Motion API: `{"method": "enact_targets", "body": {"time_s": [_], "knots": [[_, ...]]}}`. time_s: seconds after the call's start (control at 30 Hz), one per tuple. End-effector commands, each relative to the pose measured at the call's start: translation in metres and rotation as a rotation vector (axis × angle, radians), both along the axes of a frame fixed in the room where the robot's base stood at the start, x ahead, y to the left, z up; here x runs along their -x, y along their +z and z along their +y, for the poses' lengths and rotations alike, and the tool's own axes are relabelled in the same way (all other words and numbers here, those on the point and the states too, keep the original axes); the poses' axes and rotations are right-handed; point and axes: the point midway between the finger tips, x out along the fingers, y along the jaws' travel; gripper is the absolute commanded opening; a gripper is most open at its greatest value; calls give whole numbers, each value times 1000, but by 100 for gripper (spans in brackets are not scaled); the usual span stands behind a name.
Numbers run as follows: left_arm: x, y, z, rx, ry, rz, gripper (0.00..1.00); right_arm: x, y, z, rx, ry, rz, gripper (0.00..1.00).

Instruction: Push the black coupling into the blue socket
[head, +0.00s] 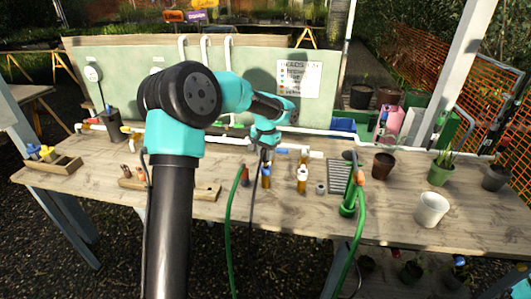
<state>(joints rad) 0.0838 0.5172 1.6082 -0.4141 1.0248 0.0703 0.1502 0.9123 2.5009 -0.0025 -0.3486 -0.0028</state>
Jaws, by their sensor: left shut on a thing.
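My left gripper (264,149) is above the middle of the wooden bench. It is shut on the dark end of a thin black hose (252,200), which I take to be the black coupling; it is too small and dark to make out its outline. The hose hangs down past the bench's front edge. A blue socket (266,170) sits on a short brown upright just below the gripper. I cannot tell whether the coupling touches it. My right gripper is not in view.
A green hose with a red end (244,173) stands just left of the blue socket. A white-topped brown upright (302,178), a grey ring (320,188) and a green can (348,205) are to the right. A white pot (432,209) stands farther right, with bare bench (390,215) between.

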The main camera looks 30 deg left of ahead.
Motion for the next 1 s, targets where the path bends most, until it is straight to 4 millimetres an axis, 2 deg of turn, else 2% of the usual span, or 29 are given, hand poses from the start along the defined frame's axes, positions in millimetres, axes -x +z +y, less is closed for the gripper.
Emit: {"method": "enact_targets", "body": {"time_s": [1.0], "knots": [[0,-14,0,0,0,1,13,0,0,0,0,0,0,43]]}}
